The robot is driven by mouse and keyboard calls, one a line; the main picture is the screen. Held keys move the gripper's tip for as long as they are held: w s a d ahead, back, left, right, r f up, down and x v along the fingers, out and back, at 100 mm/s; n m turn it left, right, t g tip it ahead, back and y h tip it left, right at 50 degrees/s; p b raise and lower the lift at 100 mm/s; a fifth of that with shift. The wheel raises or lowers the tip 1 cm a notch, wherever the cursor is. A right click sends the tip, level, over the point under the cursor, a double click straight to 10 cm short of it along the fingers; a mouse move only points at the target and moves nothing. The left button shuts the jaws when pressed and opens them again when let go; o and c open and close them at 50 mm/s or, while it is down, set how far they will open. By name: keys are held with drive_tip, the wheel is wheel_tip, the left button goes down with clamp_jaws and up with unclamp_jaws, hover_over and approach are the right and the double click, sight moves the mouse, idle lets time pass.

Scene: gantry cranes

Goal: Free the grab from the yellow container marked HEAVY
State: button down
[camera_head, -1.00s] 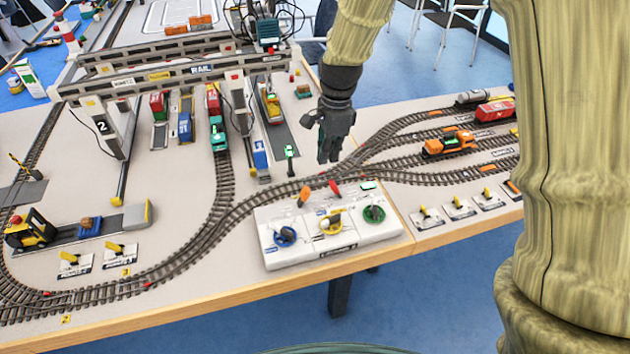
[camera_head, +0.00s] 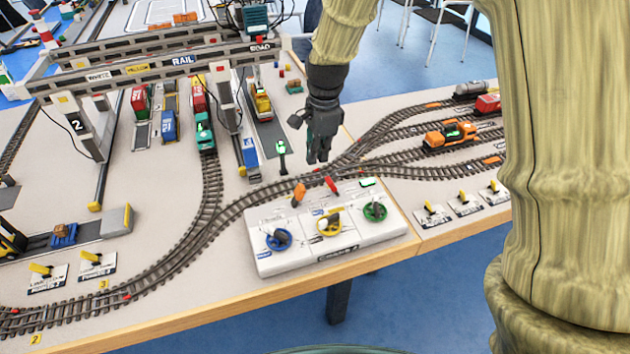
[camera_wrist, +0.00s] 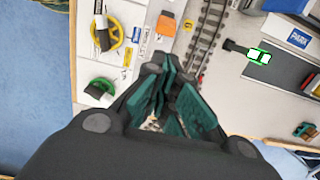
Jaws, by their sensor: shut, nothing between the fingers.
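My gripper (camera_head: 317,158) is shut and empty. It points down just behind the white control box (camera_head: 350,246), above the track. The box has a blue dial (camera_head: 279,239), a yellow dial (camera_head: 330,224), a green dial (camera_head: 374,211), an orange lever (camera_head: 299,194) and a red lever (camera_head: 331,186). In the wrist view my gripper (camera_wrist: 165,75) shows dark teal fingers beside the orange lever (camera_wrist: 166,24). The gantry crane (camera_head: 170,68) stands at the back left, with a dark trolley (camera_head: 255,17) on it. I cannot make out the grab or a HEAVY mark.
A truck with a yellow load (camera_head: 259,98) stands in the lane under the crane's right end. A green-lit post (camera_head: 282,156) stands left of my gripper. An orange locomotive (camera_head: 448,136) is on the right tracks. The table's front edge is clear.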

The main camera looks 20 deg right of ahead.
sight(297, 197)
drive_tip(key=shift+a+f+p, duration=0.2)
drive_tip(key=shift+f+p, duration=0.15)
drive_tip(key=shift+f, duration=2.15)
drive_tip(key=shift+a+f+p, duration=0.2)
drive_tip(key=shift+f+p, duration=0.15)
drive_tip(key=shift+f, duration=2.15)
